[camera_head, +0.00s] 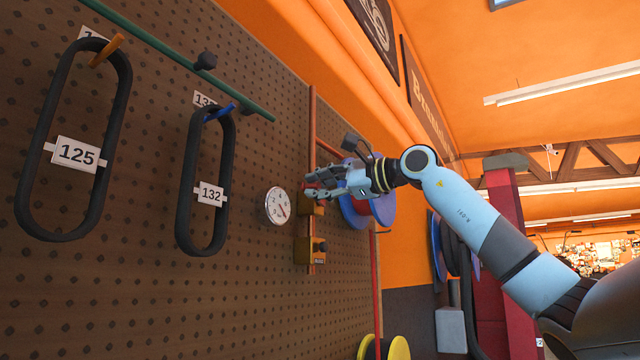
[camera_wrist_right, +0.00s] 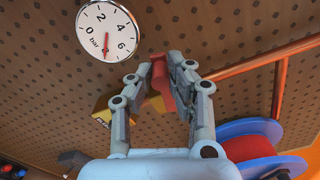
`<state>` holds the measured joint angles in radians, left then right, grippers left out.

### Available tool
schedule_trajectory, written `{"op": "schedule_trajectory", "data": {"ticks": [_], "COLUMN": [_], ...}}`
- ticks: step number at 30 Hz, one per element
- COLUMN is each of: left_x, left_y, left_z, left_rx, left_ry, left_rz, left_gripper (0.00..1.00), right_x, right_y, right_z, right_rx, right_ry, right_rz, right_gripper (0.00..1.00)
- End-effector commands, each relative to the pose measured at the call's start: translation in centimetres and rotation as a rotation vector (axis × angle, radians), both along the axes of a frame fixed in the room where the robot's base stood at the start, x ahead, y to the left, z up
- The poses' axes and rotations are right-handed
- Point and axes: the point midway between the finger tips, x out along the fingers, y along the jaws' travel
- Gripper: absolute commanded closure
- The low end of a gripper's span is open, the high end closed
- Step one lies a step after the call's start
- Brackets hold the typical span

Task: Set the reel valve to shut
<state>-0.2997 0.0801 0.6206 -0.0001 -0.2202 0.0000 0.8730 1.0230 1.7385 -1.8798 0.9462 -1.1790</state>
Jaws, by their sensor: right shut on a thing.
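My right gripper (camera_head: 312,190) is at the upper of two yellow valve bodies on a pipe along the pegboard. In the right wrist view its fingers (camera_wrist_right: 168,90) are shut on a red handle (camera_wrist_right: 159,72). The upper yellow valve body (camera_head: 313,208) is partly hidden by the fingers; it also shows behind them in the wrist view (camera_wrist_right: 152,105). The lower yellow valve body (camera_head: 310,251) has a dark knob and a label too small to read. I cannot tell from the labels which is the reel valve. My left gripper is not in view.
A blue-rimmed red reel (camera_head: 376,207) stands behind my gripper. Belts tagged 125 (camera_head: 122,100) and 132 (camera_head: 184,180) hang at left.

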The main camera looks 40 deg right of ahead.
Motion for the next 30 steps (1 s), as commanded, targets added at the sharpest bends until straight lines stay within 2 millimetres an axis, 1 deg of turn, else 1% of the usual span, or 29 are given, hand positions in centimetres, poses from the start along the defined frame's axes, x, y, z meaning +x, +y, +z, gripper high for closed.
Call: {"op": "schedule_trajectory", "data": {"ticks": [1, 3, 12, 19, 30], "left_x": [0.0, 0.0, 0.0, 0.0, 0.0], "left_y": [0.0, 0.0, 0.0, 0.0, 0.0], "left_z": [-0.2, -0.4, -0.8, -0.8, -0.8], "left_rx": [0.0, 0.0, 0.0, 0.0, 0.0], "left_ry": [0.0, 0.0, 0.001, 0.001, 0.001], "left_rz": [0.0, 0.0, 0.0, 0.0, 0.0], "left_gripper": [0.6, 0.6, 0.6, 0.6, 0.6], "right_x": [0.0, 0.0, 0.0, 0.0, 0.0], "right_y": [0.0, 0.1, 0.1, 0.1, 0.1], "right_z": [-0.5, -0.7, -1.5, -1.7, -1.7], "right_rx": [-0.03, -0.074, -0.196, -0.226, -0.228], "right_ry": [-0.006, -0.019, -0.054, -0.064, -0.063], "right_rz": [0.0, 0.0, 0.0, 0.0, 0.0], "right_gripper": [1.0, 1.0, 1.0, 1.0, 1.0]}}
